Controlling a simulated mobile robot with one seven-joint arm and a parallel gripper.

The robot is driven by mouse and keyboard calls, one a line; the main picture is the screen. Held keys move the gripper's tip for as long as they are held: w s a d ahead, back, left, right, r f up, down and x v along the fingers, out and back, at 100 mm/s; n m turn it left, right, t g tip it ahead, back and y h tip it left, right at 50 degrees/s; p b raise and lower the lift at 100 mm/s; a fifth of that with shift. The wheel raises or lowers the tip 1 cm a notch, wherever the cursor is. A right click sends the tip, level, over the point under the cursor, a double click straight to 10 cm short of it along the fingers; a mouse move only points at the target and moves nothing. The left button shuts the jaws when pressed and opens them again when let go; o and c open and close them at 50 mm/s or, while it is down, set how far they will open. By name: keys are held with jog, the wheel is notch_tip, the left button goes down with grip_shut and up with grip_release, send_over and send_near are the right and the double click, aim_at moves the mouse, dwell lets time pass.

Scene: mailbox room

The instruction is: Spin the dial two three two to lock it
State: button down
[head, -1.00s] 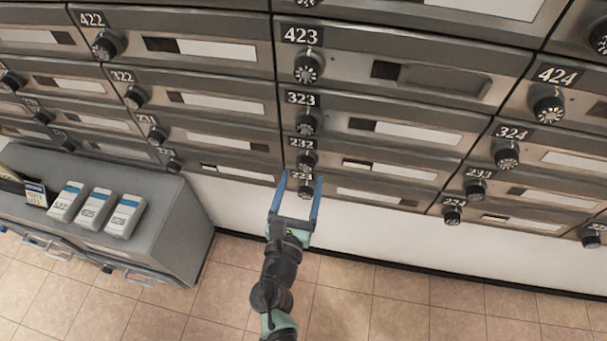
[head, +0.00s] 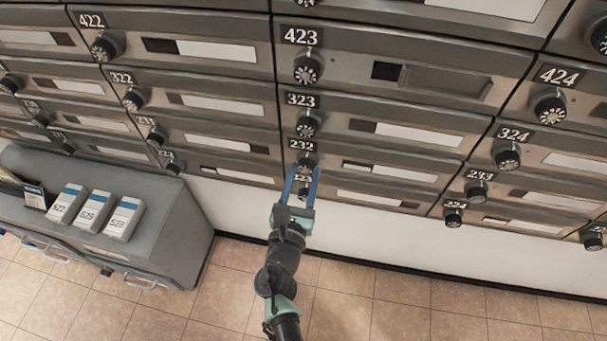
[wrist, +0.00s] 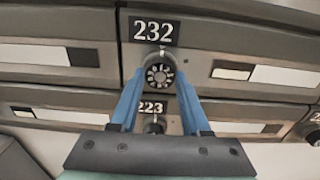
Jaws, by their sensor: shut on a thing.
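The dial of box 232 (wrist: 159,76) is a round dark knob with a pale marked face, just below the 232 number plate (wrist: 156,31). In the head view the 232 dial (head: 306,161) is partly covered by my fingers. My gripper (wrist: 160,82) has its two blue fingers on either side of this dial, shut on it. My gripper also shows in the head view (head: 304,172), reaching up from below. The 223 dial (wrist: 154,126) sits lower, between the fingers and behind the gripper's base.
Mailbox doors with other dials surround it, such as the 323 dial (head: 307,126) above and the 233 dial (head: 476,191) to the right. A grey cabinet (head: 180,230) bearing several labelled boxes stands at left. The tiled floor (head: 400,305) below is clear.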

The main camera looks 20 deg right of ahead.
jog(key=shift+f+m+b, duration=0.1)
jog(key=shift+m+b, duration=0.3)
jog(key=shift+m+b, duration=0.75)
jog(key=shift+m, duration=0.25)
jog(key=m+b, duration=0.2)
jog(key=m, duration=0.1)
jog(key=shift+m, duration=0.4)
jog(key=m+b, duration=0.2)
jog(key=m, duration=0.1)
jog(key=shift+b, duration=0.4)
jog(key=shift+m+b, duration=1)
jog(key=shift+m, duration=0.9)
jog(key=shift+c, duration=1.8)
grip_release()
